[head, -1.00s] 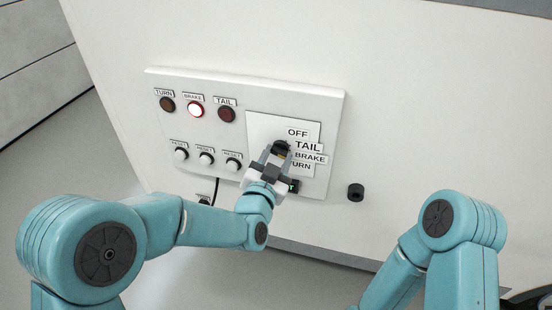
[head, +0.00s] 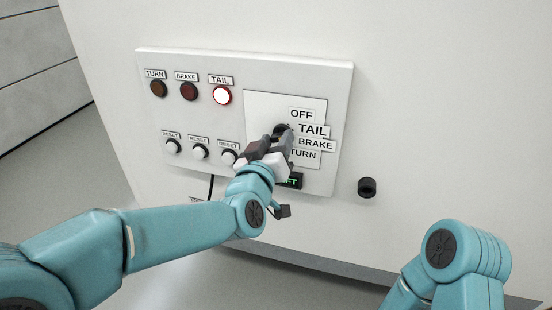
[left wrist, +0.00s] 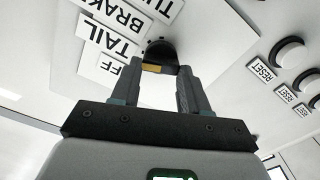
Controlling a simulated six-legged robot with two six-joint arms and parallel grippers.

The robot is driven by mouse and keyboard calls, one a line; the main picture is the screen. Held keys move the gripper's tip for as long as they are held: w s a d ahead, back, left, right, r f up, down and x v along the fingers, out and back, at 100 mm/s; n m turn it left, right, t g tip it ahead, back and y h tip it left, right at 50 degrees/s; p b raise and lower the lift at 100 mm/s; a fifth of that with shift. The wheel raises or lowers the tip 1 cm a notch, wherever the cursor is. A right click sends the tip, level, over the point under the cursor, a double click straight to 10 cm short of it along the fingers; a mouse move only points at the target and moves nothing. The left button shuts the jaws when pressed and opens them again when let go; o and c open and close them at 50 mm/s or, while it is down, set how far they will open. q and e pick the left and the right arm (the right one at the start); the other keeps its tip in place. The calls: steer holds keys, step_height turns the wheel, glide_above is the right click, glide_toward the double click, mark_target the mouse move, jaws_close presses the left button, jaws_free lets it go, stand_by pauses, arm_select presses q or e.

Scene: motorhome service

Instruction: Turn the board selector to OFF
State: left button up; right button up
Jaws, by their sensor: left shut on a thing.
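The board selector (head: 281,130) is a dark round knob on a white square plate, with labels OFF, TAIL, BRAKE and TURN (head: 304,153) in a column to its right. My left gripper (head: 284,138) is shut on the knob; the head view partly hides the knob behind the fingers. In the left wrist view the knob (left wrist: 161,52) sits between the tips of both fingers, with a yellowish mark on its near side. The TAIL lamp (head: 222,95) is lit; the BRAKE lamp (head: 189,91) and TURN lamp (head: 158,88) are dark. My right gripper is out of view.
Three white RESET buttons (head: 200,152) sit left of my left gripper. A black round fitting (head: 367,187) sticks out of the wall at right. The wall beyond is clear.

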arm_select(q)
steer(key=n+b, duration=0.4)
steer(key=shift+f, duration=0.25)
steer(key=shift+a+r+n+b, duration=0.1)
steer(key=shift+r+n+b, duration=0.05)
steer(key=shift+n+b, duration=1.35)
steer(key=shift+n, duration=0.4)
steer(key=o, duration=1.1)
steer(key=shift+c, duration=0.2)
steer(key=v, duration=1.6)
steer(key=shift+p, duration=0.4)
steer(key=shift+s, duration=0.1)
